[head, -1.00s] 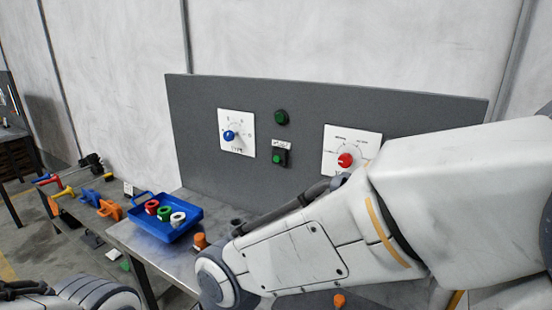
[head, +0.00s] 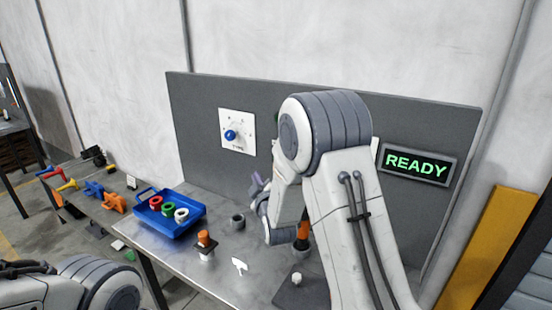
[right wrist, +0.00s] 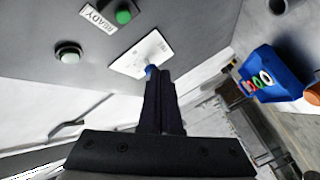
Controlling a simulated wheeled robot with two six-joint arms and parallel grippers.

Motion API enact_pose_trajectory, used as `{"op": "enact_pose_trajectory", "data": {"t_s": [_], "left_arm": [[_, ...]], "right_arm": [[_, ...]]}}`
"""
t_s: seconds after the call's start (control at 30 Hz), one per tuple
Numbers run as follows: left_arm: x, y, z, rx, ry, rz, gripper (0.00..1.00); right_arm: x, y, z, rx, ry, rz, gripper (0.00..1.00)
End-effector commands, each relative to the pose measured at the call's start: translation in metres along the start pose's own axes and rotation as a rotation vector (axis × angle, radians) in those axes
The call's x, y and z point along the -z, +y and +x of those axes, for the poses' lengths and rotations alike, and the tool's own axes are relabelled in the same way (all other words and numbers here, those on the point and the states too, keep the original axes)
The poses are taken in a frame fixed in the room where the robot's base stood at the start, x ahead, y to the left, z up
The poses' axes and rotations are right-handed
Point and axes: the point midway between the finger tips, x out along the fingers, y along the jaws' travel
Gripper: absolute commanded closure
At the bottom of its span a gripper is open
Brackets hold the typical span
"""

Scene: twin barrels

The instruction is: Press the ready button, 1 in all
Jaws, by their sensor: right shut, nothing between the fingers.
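The green ready button (right wrist: 123,17) shows at the top of the right wrist view, with a READY label (right wrist: 98,15) beside it. A lit READY sign (head: 415,166) shows green letters at the panel's right. My left gripper is not in view.
A second round green button or lamp (right wrist: 68,52) is nearby. The blue-knob dial (head: 230,134) is on the panel's left. A blue tray (head: 168,228) with coloured rings, an orange-topped part (head: 205,240) and a dark cup (head: 238,222) stand on the metal table (head: 215,280).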

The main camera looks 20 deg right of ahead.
Motion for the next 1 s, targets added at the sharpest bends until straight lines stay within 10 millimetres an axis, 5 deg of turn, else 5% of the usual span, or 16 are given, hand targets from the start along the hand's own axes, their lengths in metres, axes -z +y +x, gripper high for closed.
{"op": "enact_pose_trajectory", "data": {"t_s": [0.37, 1.0], "left_arm": [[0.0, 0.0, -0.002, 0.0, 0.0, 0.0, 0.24], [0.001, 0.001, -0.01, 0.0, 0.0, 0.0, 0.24]], "right_arm": [[-0.002, 0.003, 0.004, 0.002, 0.0, 0.002, 1.0], [-0.042, 0.04, 0.057, 0.003, 0.0, 0.003, 1.0]]}}
